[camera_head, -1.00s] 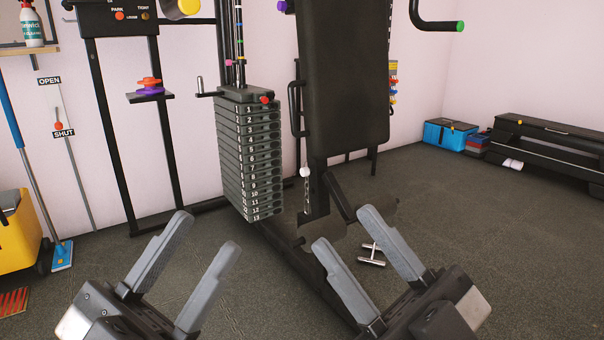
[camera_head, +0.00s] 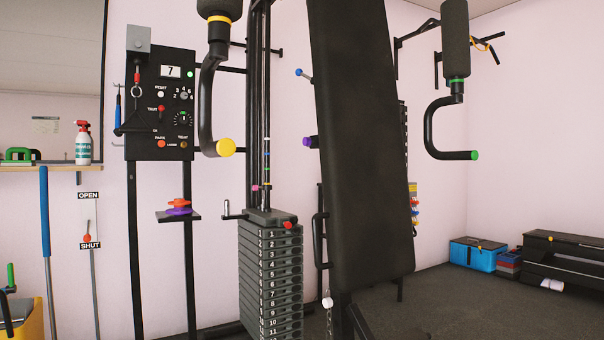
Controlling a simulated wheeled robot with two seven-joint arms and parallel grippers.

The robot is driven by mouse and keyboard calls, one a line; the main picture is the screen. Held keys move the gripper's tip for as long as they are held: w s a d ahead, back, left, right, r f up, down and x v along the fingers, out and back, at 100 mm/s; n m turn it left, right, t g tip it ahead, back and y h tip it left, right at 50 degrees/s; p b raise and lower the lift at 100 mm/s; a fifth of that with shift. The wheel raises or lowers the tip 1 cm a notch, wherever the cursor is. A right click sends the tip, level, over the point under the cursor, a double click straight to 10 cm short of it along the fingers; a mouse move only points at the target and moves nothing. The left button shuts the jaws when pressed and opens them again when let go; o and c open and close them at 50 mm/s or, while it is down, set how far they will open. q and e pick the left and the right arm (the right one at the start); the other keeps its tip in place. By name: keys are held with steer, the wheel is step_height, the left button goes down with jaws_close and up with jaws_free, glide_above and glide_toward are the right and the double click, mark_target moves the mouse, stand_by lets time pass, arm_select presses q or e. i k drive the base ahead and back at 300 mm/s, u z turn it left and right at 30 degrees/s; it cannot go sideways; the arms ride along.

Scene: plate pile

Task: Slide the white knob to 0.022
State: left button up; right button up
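A white ball knob (camera_head: 327,302) shows low in the head view, beside the lower left edge of the black padded backrest (camera_head: 362,150). A chain hangs just below it. Another small white round button (camera_head: 160,94) sits under the word RESET on the black control panel (camera_head: 143,75) at the upper left. I cannot tell from the picture what either white part slides along, and no scale shows beside them. Neither of my grippers is in view.
A numbered weight stack (camera_head: 270,275) with a red knob (camera_head: 287,225) stands left of the backrest. Handle arms (camera_head: 207,105) hang near the panel and to the right (camera_head: 430,135). A shelf with a spray bottle (camera_head: 83,145) is at left. Floor at right is partly clear.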

mark_target(327, 302)
steer(key=u, duration=1.2)
steer(key=i, duration=1.25)
steer(key=z, duration=3)
steer(key=i, duration=0.5)
steer(key=z, duration=0.05)
